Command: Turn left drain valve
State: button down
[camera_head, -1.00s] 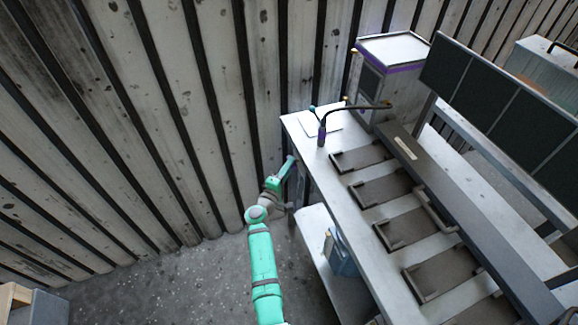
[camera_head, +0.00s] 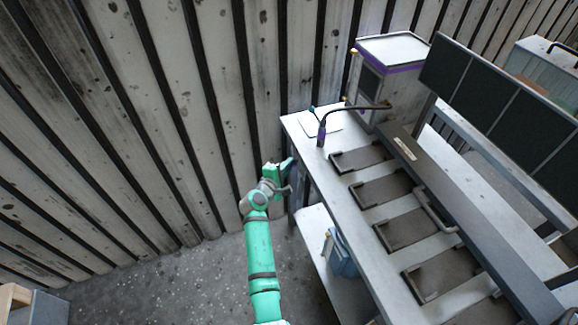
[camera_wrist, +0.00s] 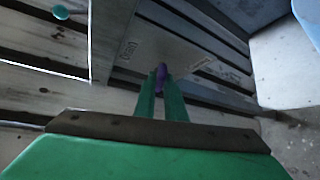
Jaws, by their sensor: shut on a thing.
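My gripper (camera_wrist: 162,88) shows in the wrist view with its two green fingers close together around a small purple handle (camera_wrist: 161,72). The handle stands in front of a grey panel (camera_wrist: 175,50) with two small labels, one on each side of it. I take the handle to be the left drain valve; its body is hidden behind the fingers. In the head view my gripper (camera_head: 284,168) is beside the left end of the bench (camera_head: 330,178), and the handle cannot be seen there.
A purple post with a dark curved pipe (camera_head: 321,134) stands on the bench corner. A blue container (camera_head: 341,255) sits on the lower shelf. A ribbed wall (camera_head: 180,100) rises behind my arm. A teal knob (camera_wrist: 60,12) shows in the wrist view.

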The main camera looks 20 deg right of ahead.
jog(key=n+g, duration=0.1)
jog(key=g, duration=0.1)
jog(key=n+g+y, duration=0.1)
jog(key=n+g, duration=0.1)
jog(key=g, duration=0.1)
jog(key=w+n+g, duration=0.1)
jog(key=n+g, duration=0.1)
jog(key=g, duration=0.1)
jog(key=shift+r, duration=0.4)
dwell(0.5)
jog(key=c, duration=1.8)
grip_release()
jog(key=v, duration=1)
jog(key=shift+w+a+r, duration=0.15)
jog(key=shift+r, duration=0.3)
